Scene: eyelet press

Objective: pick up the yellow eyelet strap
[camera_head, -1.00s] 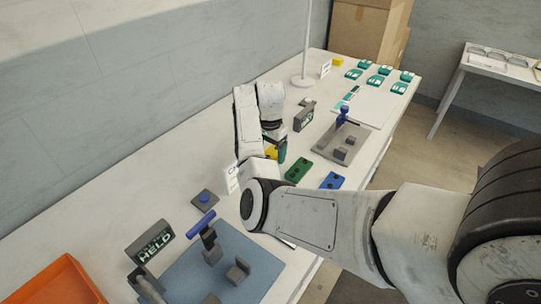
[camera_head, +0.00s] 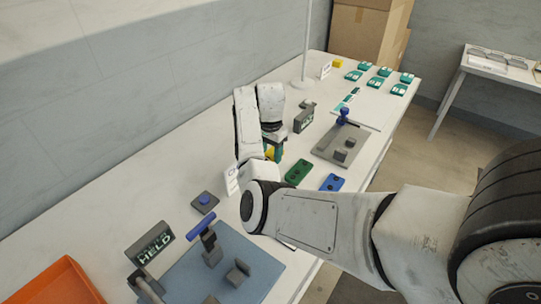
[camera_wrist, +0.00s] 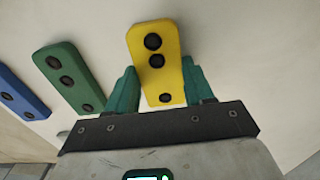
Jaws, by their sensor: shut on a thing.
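The yellow eyelet strap (camera_wrist: 168,72) has several dark eyelets and sits between the two teal fingers of my gripper (camera_wrist: 164,92) in the wrist view. The fingers are shut on its long sides. Whether it is touching the table or slightly raised I cannot tell. In the head view only a small piece of the yellow strap (camera_head: 270,154) shows beside my gripper (camera_head: 276,151), and my arm hides the rest.
A green strap (camera_head: 298,171) and a blue strap (camera_head: 332,183) lie to the right on the white table. A grey fixture with a blue handle (camera_head: 342,116) stands behind them. A blue mat (camera_head: 262,270), a HELD sign (camera_head: 150,243) and an orange tray (camera_head: 55,283) are in front.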

